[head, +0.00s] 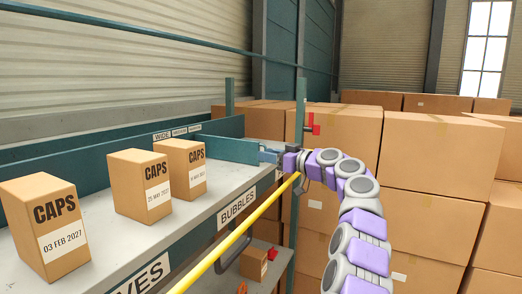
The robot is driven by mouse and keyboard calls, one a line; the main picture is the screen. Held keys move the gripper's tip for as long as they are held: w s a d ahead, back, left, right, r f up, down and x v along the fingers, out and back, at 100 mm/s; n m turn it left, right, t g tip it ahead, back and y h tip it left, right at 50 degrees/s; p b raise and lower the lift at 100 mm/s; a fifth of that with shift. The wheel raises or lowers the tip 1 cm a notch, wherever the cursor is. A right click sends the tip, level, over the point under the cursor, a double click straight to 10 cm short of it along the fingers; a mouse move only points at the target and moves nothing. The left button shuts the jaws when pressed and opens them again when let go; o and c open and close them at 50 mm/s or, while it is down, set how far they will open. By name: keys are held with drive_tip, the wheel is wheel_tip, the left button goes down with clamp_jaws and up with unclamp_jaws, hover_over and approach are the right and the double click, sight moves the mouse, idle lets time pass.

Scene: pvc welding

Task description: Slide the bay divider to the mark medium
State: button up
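The bay divider (228,149) is a teal panel standing across the grey shelf, behind the boxes. A row of small labels (178,132) runs along the teal back rail. The leftmost reads WIDE; the others are too small to read surely. The divider stands near the right end of this row. My gripper (274,155) is at the divider's front end, beside a small blue-grey piece there. The fingers are small and partly hidden, so I cannot tell whether they grip it.
Several CAPS boxes (140,186) stand on the shelf (100,236) left of the divider. A yellow bar (237,240) runs along the shelf front. A teal post (300,112) with a red bracket (313,126) rises by my gripper. Stacked cartons (430,180) fill the right.

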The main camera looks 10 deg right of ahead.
sight(252, 150)
drive_tip(key=w+d, duration=0.2)
drive_tip(key=w+d+p, duration=0.1)
drive_tip(key=d, duration=0.1)
drive_tip(key=shift+w+d+f, duration=0.2)
drive_tip(key=shift+w, duration=0.15)
drive_tip(key=a, duration=0.5)
drive_tip(key=shift+s+a+r, duration=0.15)
drive_tip(key=shift+s+r, duration=0.05)
drive_tip(key=shift+s, duration=0.05)
drive_tip(key=shift+c, duration=1)
drive_tip(key=shift+d, duration=0.25)
drive_tip(key=shift+c, duration=0.7)
drive_tip(key=shift+d, duration=0.95)
clamp_jaws()
drive_tip(key=shift+a, duration=0.3)
drive_tip(key=shift+d, duration=0.1)
